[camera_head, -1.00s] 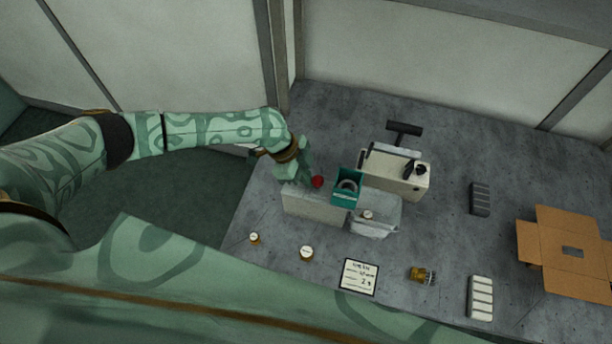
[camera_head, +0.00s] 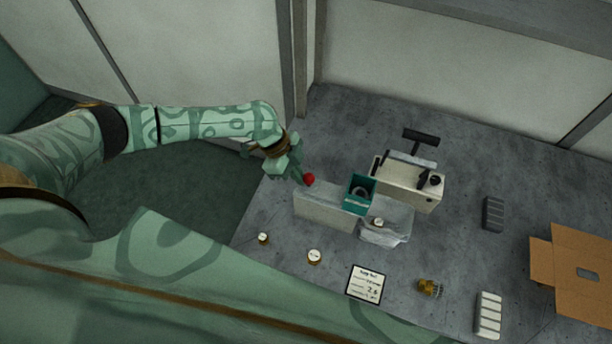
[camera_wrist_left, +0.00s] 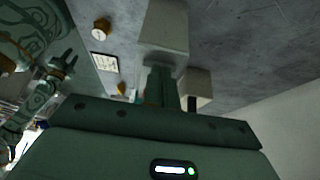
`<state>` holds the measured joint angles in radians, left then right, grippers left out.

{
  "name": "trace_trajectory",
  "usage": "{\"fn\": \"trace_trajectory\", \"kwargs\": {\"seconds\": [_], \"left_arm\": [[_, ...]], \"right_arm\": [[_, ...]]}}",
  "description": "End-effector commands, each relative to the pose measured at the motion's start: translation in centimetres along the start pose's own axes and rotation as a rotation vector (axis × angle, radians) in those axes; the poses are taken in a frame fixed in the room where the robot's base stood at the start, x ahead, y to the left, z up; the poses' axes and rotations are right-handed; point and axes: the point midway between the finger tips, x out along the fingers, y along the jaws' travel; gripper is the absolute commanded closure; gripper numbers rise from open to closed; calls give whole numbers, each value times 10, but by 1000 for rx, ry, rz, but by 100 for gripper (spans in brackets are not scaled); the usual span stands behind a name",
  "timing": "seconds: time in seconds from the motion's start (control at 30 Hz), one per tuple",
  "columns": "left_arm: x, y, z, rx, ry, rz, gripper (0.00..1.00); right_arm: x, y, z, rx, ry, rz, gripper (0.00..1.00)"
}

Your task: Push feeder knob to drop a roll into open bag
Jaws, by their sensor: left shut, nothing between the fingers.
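The red feeder knob (camera_head: 309,179) is at the left end of the pale feeder block (camera_head: 322,212). A teal hopper (camera_head: 361,192) with a grey ring-shaped roll in it stands at the block's right end. The clear bag (camera_head: 388,231) lies beside the hopper, with a small pale round thing in it. My left gripper (camera_head: 301,179) is shut and empty, just left of the knob; I cannot tell whether it touches. In the left wrist view its fingers (camera_wrist_left: 163,88) point at the pale block and hide the knob. My right gripper (camera_wrist_left: 64,62) looks open, away from the feeder.
A cream machine (camera_head: 408,185) with a black handle stands behind the bag. Two small round jars (camera_head: 314,257), a sign card (camera_head: 366,284) and a brass part (camera_head: 429,287) lie in front. A grey block (camera_head: 492,214), a white block (camera_head: 488,314) and an open carton (camera_head: 575,270) are at right.

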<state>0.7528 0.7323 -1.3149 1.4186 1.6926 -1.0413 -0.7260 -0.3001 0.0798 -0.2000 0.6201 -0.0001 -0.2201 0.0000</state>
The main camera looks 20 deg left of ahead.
Motion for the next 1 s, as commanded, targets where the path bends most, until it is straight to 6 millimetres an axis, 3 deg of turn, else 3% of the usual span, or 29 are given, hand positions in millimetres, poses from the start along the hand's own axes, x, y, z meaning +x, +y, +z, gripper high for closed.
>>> {"fn": "trace_trajectory", "kwargs": {"seconds": [0.6, 0.83, 1.0], "left_arm": [[-18, 0, 39, 0, -1, 0, 100], [-24, 0, 38, 0, 0, 0, 100], [-41, 0, 30, 1, 1, -1, 100]], "right_arm": [[6, -1, 1, 0, -1, -1, 64], [2, -1, 0, 0, 0, -1, 64], [-15, 0, -3, 0, 2, 0, 64]]}}
